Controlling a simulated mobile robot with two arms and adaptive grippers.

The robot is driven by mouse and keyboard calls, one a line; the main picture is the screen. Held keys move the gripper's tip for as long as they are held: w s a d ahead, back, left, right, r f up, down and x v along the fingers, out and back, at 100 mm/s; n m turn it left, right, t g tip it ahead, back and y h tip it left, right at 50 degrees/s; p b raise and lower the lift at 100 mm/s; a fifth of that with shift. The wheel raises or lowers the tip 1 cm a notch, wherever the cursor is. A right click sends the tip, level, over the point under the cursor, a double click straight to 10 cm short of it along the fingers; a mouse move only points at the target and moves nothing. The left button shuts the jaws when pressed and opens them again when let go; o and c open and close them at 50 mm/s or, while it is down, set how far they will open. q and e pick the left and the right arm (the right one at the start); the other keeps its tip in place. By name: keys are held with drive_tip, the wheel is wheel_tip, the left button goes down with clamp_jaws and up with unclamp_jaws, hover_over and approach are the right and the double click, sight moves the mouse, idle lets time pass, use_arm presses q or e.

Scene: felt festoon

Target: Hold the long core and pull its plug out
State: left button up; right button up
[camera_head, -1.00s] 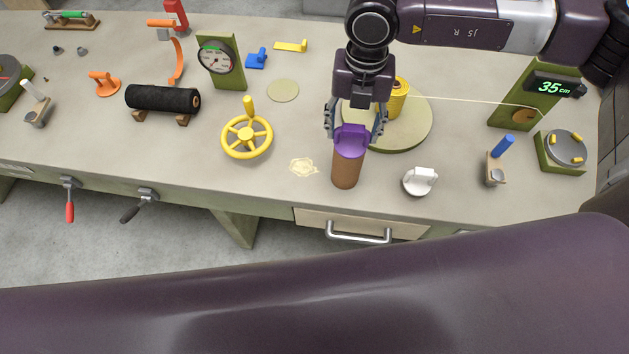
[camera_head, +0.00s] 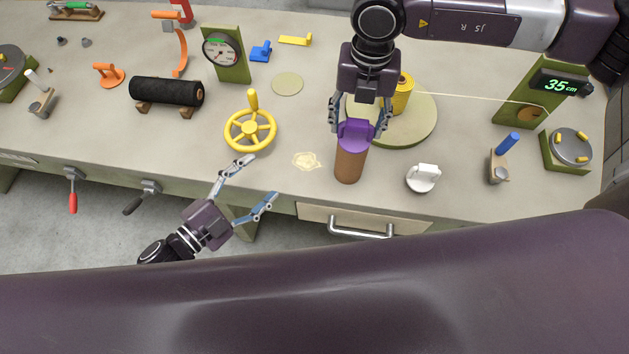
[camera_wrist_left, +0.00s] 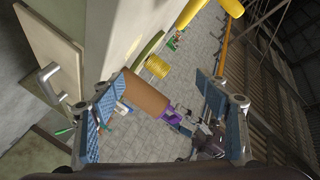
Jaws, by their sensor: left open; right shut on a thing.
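The long core (camera_head: 349,166) is a brown cylinder standing upright near the front edge of the bench. Its purple plug (camera_head: 356,133) sits at its top end. My right gripper (camera_head: 358,127) is above the core and shut on the plug, one finger on each side. My left gripper (camera_head: 263,177) is open and empty in front of the bench edge, left of the core and apart from it. In the left wrist view the core (camera_wrist_left: 147,92) and the purple plug (camera_wrist_left: 168,114) show between the open left fingers.
A yellow handwheel (camera_head: 250,131) stands just beyond my left gripper. A drawer handle (camera_head: 361,231) juts out below the core. A white clip-like piece (camera_head: 423,178) is right of the core. A round pad (camera_head: 425,122) with a yellow spool (camera_head: 403,95) lies behind it.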

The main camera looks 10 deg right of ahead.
sight(351, 158)
use_arm(q)
drive_tip(key=s+d+r+n+h, duration=0.1)
drive_tip(key=s+d+r+n, duration=0.1)
drive_tip(key=d+n, duration=0.35)
drive_tip(key=s+d+r+n+h, duration=0.1)
drive_tip(key=s+d+n, duration=0.1)
drive_tip(key=d+n, duration=0.35)
drive_tip(key=w+d, duration=0.2)
drive_tip(key=d, duration=0.1)
drive_tip(key=w+d+m, duration=0.1)
drive_tip(key=w+d, duration=0.2)
drive_tip(key=d, duration=0.1)
drive_tip(key=w+d+m, duration=0.1)
drive_tip(key=w+d, duration=0.1)
drive_tip(key=d, duration=0.2)
drive_tip(key=shift+w, duration=0.3)
drive_tip(key=c, duration=1.3)
drive_tip(key=shift+c, duration=0.2)
